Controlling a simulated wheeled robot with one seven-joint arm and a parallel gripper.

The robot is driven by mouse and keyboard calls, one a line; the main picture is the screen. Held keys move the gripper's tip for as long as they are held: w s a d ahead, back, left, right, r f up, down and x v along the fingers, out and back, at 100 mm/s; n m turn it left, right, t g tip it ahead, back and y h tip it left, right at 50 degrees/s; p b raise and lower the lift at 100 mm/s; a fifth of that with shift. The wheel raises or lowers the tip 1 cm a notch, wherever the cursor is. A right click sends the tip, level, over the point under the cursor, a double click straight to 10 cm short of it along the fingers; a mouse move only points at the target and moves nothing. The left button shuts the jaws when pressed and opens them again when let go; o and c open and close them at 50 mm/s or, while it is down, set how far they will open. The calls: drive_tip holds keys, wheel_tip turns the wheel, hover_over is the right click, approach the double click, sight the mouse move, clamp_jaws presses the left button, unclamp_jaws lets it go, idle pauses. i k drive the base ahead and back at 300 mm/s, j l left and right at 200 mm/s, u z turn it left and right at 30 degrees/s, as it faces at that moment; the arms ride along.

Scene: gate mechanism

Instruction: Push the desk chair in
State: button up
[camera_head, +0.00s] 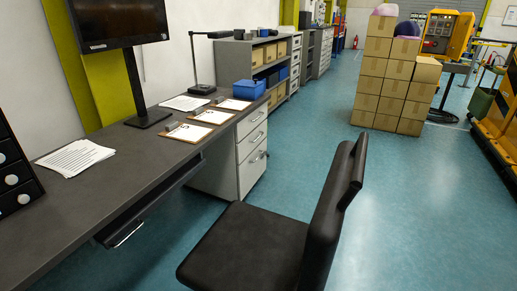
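A black desk chair (248,246) stands on the blue floor at the lower middle of the head view. Its seat faces left toward the desk, and its tall backrest (335,207) is on the right side. The grey desk (105,205) runs along the left wall. A gap of floor shows between the seat's left edge and the desk's front edge, so the seat is out from under the desktop. The chair's legs are hidden below the picture's edge. My gripper is not in view.
A white drawer unit (252,150) stands under the desk's far end, close beyond the chair. A dark drawer with a handle (128,234) hangs under the desktop. Stacked cardboard boxes (385,85) stand farther back. The floor (420,200) right of the chair is clear.

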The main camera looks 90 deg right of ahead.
sight(249, 247)
drive_tip(key=k+l+z, duration=0.25)
drive_tip(key=k, duration=0.7)
drive_tip(key=k+j, duration=0.05)
drive_tip(key=j, duration=0.05)
